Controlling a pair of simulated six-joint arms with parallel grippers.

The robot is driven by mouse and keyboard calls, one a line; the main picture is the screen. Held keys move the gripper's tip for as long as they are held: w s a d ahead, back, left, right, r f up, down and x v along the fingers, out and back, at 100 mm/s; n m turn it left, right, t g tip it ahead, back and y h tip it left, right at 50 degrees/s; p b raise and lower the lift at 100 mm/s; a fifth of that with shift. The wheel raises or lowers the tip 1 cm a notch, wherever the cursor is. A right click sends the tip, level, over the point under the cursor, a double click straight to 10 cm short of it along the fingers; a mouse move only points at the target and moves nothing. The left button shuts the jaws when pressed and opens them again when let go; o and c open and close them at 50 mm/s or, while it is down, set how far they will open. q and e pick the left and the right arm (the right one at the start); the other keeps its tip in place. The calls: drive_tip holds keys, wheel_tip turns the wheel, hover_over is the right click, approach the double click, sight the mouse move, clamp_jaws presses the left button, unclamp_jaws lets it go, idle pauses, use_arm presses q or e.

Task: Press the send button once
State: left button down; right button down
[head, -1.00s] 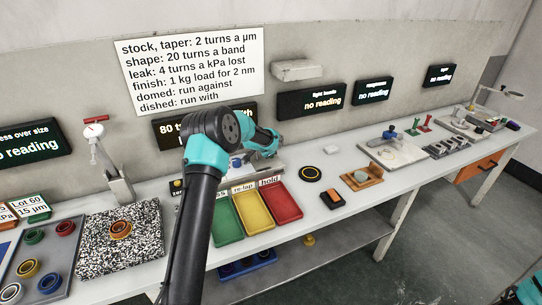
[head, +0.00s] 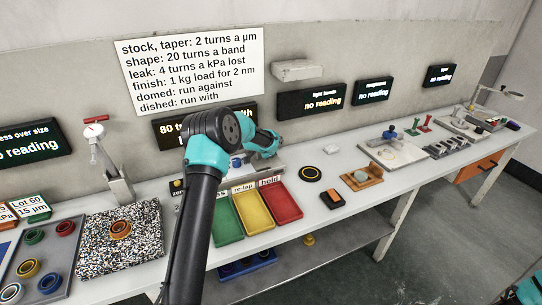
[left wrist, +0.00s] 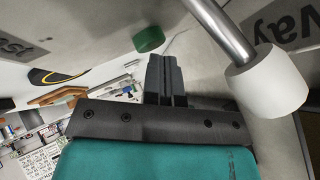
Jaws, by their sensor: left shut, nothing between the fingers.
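My left gripper (left wrist: 165,68) is shut and empty, its dark fingers together in the left wrist view. A small round green piece (left wrist: 149,39) shows just beyond and left of the fingertips, apart from them in the picture. It may be the send button, but I see no "send" label and cannot tell. In the head view my left arm reaches over the bench to the wall side, and its teal wrist hides what lies behind it; the fingertips are hard to make out there. My right gripper is not in view; only a teal bit of that arm shows at the lower right corner.
A white cylinder on a metal rod (left wrist: 268,84) stands close right of the fingers. Green (head: 228,222), yellow (head: 253,210) and red (head: 283,203) trays lie before the arm. A speckled plate (head: 95,250) is at left.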

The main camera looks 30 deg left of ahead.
use_arm(q)
drive_tip(key=shift+f, duration=0.3)
idle(0.5)
drive_tip(key=shift+r, duration=0.95)
drive_tip(key=shift+r, duration=0.15)
drive_tip(key=shift+r, duration=2.4)
drive_tip(key=shift+d+f, duration=0.1)
